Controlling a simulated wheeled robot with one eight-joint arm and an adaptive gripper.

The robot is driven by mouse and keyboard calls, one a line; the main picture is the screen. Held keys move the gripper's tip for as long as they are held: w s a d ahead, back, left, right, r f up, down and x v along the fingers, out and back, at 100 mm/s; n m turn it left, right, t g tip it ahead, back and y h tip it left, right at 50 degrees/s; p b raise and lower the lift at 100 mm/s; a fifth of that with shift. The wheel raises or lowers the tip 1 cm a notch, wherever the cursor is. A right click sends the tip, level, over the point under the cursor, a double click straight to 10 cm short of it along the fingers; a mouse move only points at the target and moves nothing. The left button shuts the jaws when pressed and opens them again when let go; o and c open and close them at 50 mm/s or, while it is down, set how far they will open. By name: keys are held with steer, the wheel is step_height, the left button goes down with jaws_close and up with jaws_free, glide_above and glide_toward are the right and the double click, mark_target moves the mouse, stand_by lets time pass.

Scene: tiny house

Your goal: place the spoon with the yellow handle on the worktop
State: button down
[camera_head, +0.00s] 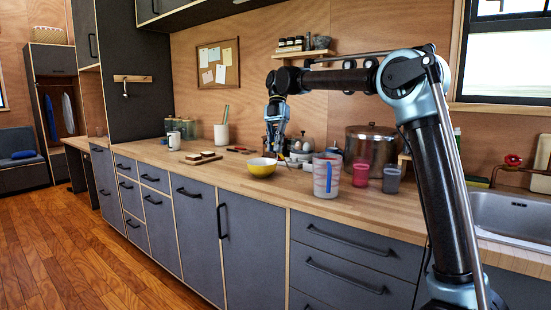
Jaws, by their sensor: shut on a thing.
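My gripper (275,148) hangs down over the worktop (335,222), behind and to the right of the yellow bowl with the white inside (258,172). Its fingers are shut on a small, thin thing, which I take to be the spoon with the yellow handle (281,160). The spoon is tiny in this view and partly hidden by the fingers. I cannot tell whether its lower end touches the worktop or the bowl.
A striped measuring cup (327,176), a pink cup (361,173), a grey cup (391,180) and a large pot (371,147) stand to the right. Left are small boards (203,158), mugs (174,141) and a utensil holder (222,135). The front worktop strip is clear.

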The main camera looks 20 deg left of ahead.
steer(key=shift+f, duration=1.85)
steer(key=c, duration=1.7)
jaws_free()
steer(key=shift+f, duration=0.1)
steer(key=shift+o, duration=0.2)
steer(key=d+v, duration=0.1)
steer(key=v, duration=1.1)
steer(key=shift+a, duration=0.45)
